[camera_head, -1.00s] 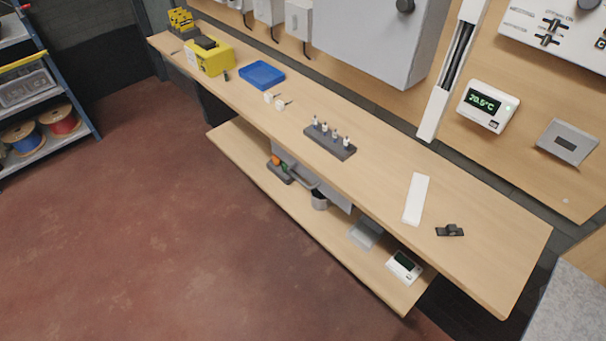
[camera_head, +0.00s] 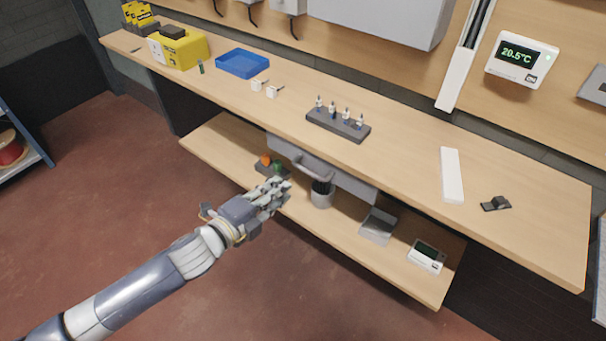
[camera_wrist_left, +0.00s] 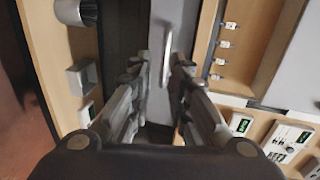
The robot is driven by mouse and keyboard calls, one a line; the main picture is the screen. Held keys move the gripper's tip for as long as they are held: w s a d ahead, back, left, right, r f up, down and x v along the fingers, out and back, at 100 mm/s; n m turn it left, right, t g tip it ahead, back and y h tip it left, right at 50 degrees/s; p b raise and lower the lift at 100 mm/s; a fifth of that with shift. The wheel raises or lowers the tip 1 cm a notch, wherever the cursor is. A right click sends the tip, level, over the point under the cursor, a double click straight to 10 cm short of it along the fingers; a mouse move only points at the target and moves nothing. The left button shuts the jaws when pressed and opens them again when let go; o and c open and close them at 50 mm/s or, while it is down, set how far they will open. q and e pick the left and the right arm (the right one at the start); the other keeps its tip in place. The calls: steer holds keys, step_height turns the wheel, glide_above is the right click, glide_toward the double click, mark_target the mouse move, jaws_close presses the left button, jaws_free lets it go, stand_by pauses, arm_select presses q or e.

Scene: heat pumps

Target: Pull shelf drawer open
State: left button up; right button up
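The grey drawer (camera_head: 350,182) hangs under the tabletop of the wooden bench, with a light bar handle (camera_head: 315,170) on its front. It looks shut. My left gripper (camera_head: 284,188) is in front of the drawer's left end, short of the handle. In the left wrist view the fingers of my left gripper (camera_wrist_left: 160,68) are spread apart. The handle (camera_wrist_left: 165,58) shows in the gap between them, seemingly beyond the tips, and nothing is gripped. My right gripper is in neither current view.
The lower shelf (camera_head: 222,150) holds a grey cup (camera_head: 321,198), a grey box (camera_head: 378,226) and a white meter (camera_head: 427,257). On the tabletop are a dark rack of bottles (camera_head: 338,125), a blue tray (camera_head: 243,64) and a yellow case (camera_head: 180,50). The floor in front is clear.

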mark_target(306, 169)
arm_select(q)
steer(key=x, duration=0.7)
steer(key=d+r+x, duration=0.1)
steer(key=x, duration=0.2)
steer(key=shift+w+d+f, duration=0.1)
steer(key=shift+d, duration=0.05)
jaws_close()
